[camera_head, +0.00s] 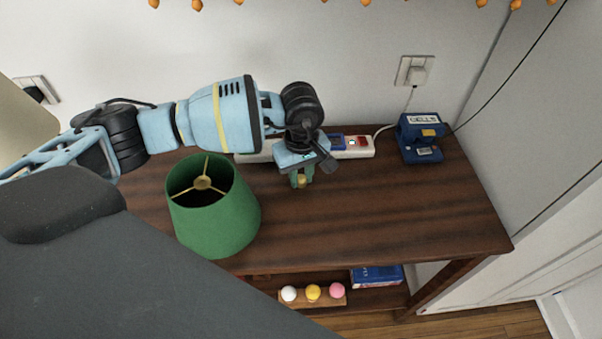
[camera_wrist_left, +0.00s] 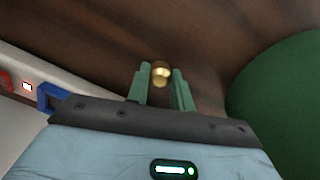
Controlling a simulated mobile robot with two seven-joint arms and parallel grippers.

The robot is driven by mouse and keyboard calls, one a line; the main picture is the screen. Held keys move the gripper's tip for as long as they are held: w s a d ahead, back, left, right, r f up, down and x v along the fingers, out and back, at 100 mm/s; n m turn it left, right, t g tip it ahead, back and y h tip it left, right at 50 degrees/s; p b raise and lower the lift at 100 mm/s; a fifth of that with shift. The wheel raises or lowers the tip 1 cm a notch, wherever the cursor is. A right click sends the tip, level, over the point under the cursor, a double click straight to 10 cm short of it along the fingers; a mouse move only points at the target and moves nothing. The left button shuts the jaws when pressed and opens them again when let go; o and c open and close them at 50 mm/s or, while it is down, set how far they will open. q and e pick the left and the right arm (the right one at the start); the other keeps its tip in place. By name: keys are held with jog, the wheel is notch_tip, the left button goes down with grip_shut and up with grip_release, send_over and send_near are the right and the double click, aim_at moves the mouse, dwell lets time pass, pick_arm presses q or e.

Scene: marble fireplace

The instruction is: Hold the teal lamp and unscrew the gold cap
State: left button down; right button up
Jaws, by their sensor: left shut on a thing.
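The lamp shows as a green shade (camera_head: 213,215) on the left of the dark wooden table in the head view. Gold spokes meet at a hub (camera_head: 203,183) in its open top. The shade's edge also shows at the right of the left wrist view (camera_wrist_left: 285,100). My left gripper (camera_head: 301,179) is to the right of the shade, apart from it, pointing down over the table. Its green fingers are shut on the small round gold cap (camera_wrist_left: 161,72), clear of the lamp. The lamp's base is hidden. My right gripper is not in view.
A white power strip (camera_head: 361,153) with blue and red plugs lies along the table's back, behind my left gripper. A blue device (camera_head: 420,138) stands at the back right. The table's right front is clear. A lower shelf holds coloured balls (camera_head: 313,292) and a blue box (camera_head: 376,276).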

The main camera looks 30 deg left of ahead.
aim_at(301, 177)
pick_arm(q)
jog(key=shift+f, duration=0.15)
jog(key=c, duration=1.2)
grip_release()
jog(key=shift+c, duration=0.2)
jog(key=shift+r, duration=0.35)
notch_tip(301, 177, up, 12)
jog(key=shift+f, duration=0.15)
jog(key=shift+f, duration=0.1)
